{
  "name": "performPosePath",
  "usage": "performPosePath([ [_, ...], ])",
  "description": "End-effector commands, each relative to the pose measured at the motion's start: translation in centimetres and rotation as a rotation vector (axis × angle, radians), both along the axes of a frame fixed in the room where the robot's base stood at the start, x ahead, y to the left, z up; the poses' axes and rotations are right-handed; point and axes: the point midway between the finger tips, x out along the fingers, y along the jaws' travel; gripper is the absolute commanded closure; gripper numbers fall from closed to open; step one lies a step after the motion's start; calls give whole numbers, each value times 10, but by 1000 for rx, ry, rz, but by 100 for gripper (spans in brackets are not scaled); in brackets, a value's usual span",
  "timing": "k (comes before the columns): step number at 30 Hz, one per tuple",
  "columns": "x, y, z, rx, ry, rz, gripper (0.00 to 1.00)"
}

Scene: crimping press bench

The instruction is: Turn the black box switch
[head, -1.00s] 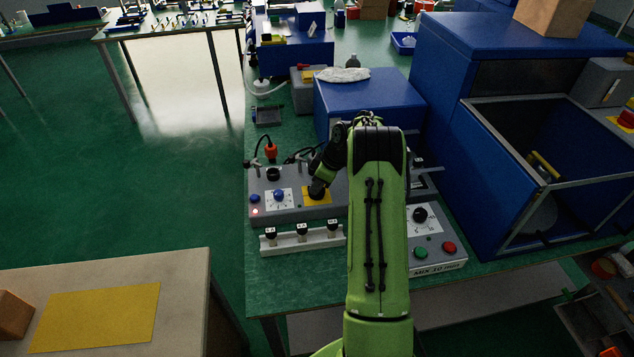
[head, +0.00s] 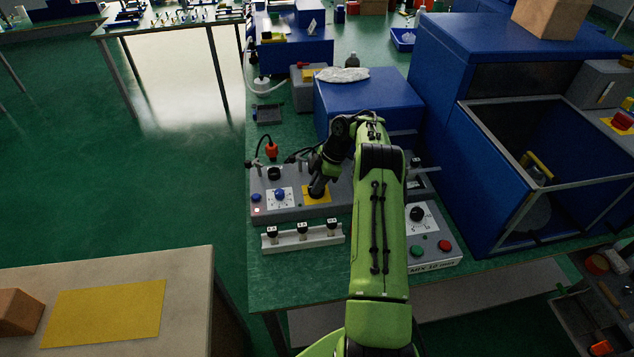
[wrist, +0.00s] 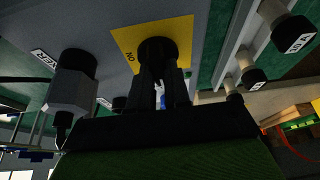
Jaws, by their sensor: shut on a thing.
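The black switch (wrist: 157,47) is a dark round knob on a yellow plate (wrist: 124,42) marked "ON", set in a grey control box (head: 292,214). In the head view the yellow plate (head: 327,197) shows, with the knob mostly covered by my gripper (head: 318,188). In the wrist view both dark fingers of my gripper (wrist: 161,70) reach to the knob, one on each side, and are shut on it. Shadow and the fingers hide much of the knob, so its turned angle cannot be told.
On the same box are a blue knob on a white dial (head: 280,195), a blue button (head: 256,198) and a small lit lamp (head: 257,210).

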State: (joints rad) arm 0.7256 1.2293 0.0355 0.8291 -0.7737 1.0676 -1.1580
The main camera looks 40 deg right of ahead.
Motion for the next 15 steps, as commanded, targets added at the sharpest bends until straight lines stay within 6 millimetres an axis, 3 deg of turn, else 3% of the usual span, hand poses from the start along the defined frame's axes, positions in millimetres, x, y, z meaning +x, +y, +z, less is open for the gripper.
performPosePath([
  [9,0,-1,0,-1,0,2,100],
  [10,0,-1,0,-1,0,2,78],
  [14,0,0,0,-1,0,2,59],
  [15,0,0,0,-1,0,2,57],
])
